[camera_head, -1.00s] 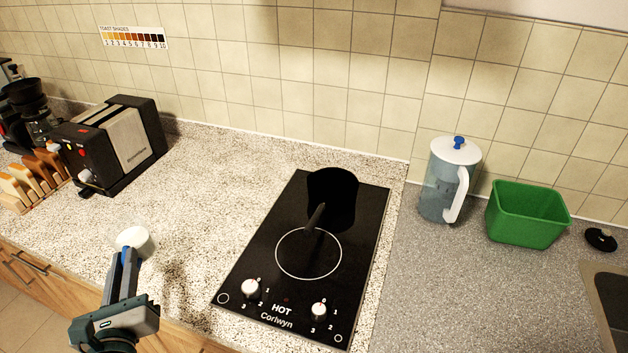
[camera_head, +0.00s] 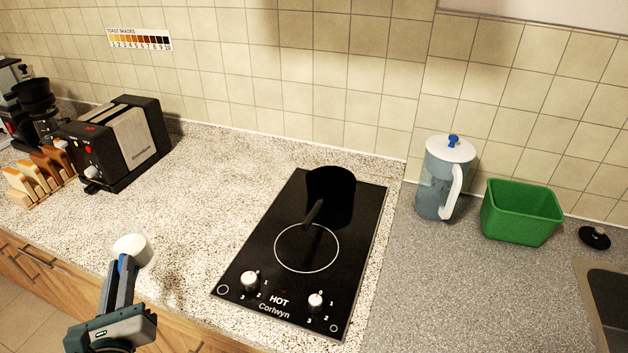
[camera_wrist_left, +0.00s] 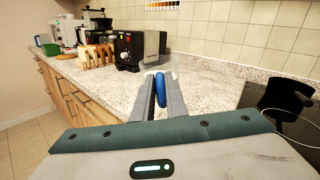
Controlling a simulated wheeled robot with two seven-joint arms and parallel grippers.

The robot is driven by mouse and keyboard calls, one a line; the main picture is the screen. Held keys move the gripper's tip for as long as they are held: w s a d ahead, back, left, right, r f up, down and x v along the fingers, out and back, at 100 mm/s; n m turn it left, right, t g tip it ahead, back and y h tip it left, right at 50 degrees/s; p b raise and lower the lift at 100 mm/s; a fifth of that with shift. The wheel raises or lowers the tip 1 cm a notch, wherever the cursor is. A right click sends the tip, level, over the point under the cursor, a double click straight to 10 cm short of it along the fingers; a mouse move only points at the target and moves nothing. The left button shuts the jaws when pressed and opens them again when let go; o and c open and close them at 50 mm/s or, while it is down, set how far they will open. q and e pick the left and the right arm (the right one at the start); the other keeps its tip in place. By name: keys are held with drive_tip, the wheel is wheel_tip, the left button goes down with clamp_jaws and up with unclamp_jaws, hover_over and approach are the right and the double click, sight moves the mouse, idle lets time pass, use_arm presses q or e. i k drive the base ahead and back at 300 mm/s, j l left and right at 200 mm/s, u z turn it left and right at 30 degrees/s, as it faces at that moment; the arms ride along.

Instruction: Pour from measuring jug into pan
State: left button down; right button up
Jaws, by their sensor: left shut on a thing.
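The measuring jug (camera_head: 133,249) is a small pale, whitish vessel at the left front of the counter in the head view. My left gripper (camera_head: 122,268) is shut on its blue handle, which shows between the fingers in the wrist view (camera_wrist_left: 160,90). The jug looks roughly upright; its contents and its height above the counter are hard to tell. The black pan (camera_head: 331,187) sits on the rear of the black hob (camera_head: 356,270), its handle pointing toward the front. It also shows at the right of the wrist view (camera_wrist_left: 285,94). The jug is left of the pan, apart from it.
A toaster (camera_head: 128,150) and a toast rack (camera_head: 38,178) stand at the left. A lidded pitcher (camera_head: 437,185), a green tub (camera_head: 520,215) and a sink (camera_head: 606,300) are on the right. The speckled counter (camera_head: 210,200) between toaster and hob is clear.

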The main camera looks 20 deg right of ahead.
sight(331, 188)
drive_tip(key=k, duration=0.55)
drive_tip(key=z, duration=2.15)
drive_tip(key=k+j, duration=0.1)
drive_tip(key=j, duration=0.4)
drive_tip(key=k+j, duration=0.1)
drive_tip(key=j, duration=0.4)
drive_tip(key=k+j, duration=0.1)
drive_tip(key=j, duration=0.4)
